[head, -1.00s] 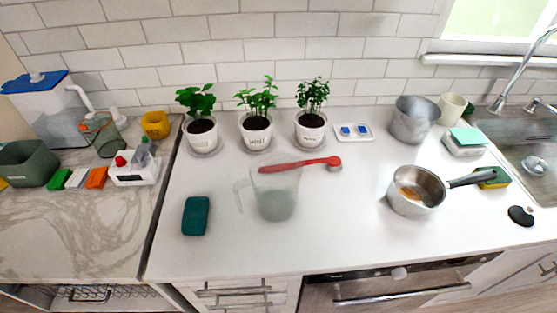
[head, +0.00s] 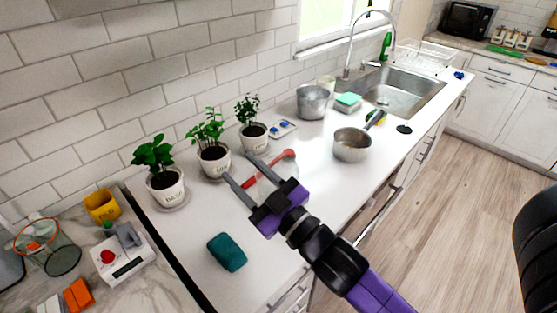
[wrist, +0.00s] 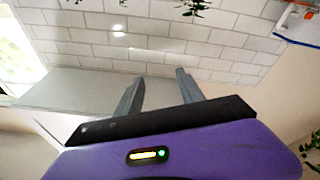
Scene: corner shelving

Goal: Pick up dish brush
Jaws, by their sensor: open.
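A red long-handled tool (head: 281,160) with a small rounded end shows on the white counter in the head view, partly behind my gripper. It may be the dish brush, but I cannot tell for sure. A translucent jug (head: 262,187) is beside it, mostly covered by the fingers. My gripper (head: 238,167) is open and empty, its two fingers pointing towards the potted plants and overlapping the tool and jug in the picture. I cannot tell its height above them. In the wrist view the spread fingers (wrist: 160,76) face a tiled wall, and no brush shows.
Several potted plants (head: 213,160) stand along the wall. A teal sponge-like block (head: 227,252) lies near the front edge. A saucepan (head: 352,145), a metal pot (head: 312,102) and the sink (head: 405,90) are to the right.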

